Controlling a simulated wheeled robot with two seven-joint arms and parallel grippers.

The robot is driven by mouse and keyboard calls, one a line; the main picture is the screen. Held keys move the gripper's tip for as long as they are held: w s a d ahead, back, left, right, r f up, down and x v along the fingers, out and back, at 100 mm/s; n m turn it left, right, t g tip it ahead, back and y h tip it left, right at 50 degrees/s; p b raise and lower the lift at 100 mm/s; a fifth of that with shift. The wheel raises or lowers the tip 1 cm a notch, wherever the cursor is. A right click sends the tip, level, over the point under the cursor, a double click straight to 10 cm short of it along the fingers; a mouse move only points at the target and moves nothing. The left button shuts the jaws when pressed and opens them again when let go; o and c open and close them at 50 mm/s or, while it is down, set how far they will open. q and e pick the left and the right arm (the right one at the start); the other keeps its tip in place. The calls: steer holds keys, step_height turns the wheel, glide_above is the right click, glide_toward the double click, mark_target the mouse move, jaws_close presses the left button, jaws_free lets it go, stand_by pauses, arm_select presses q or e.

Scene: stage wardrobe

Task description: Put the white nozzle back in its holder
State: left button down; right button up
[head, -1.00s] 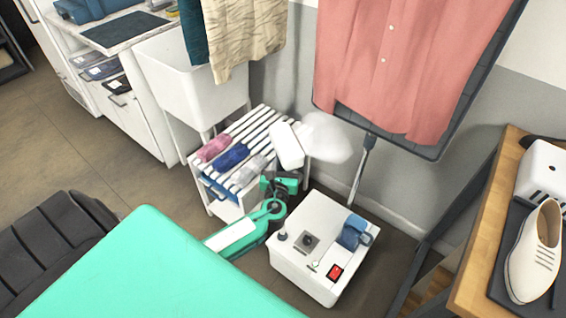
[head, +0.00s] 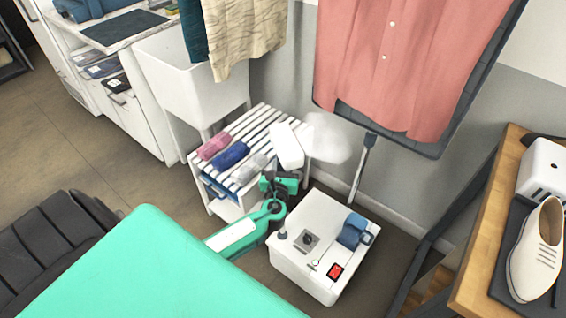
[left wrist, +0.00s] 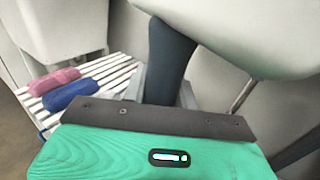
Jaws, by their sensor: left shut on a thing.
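The white nozzle (head: 287,146) is held up in front of the slatted rack, with a pale puff of steam (head: 328,140) at its right. In the left wrist view the white nozzle (left wrist: 235,35) fills the upper right, above its dark handle (left wrist: 168,65). My left gripper (head: 278,186) is shut on this handle; its fingertips are mostly hidden. The white steamer box (head: 310,225) stands on the floor just right of the gripper, with a blue clip-like part (head: 354,232) on top. A pole (head: 362,165) with a dark top rises behind it. I cannot tell which part is the holder. My right gripper is out of view.
The white slatted rack (head: 262,125) holds pink (head: 214,145), blue (head: 231,156) and grey rolls (head: 249,168). A pink shirt (head: 410,60) hangs on a dark board behind. A white sink (head: 190,85) is at the back left; a wooden table (head: 485,245) with shoes is at the right.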

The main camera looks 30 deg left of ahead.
arm_select(q)
steer(key=c, duration=1.4)
jaws_free()
steer(key=shift+s, duration=0.1)
steer(key=shift+p+v, duration=0.95)
steer(key=shift+v, duration=4.5)
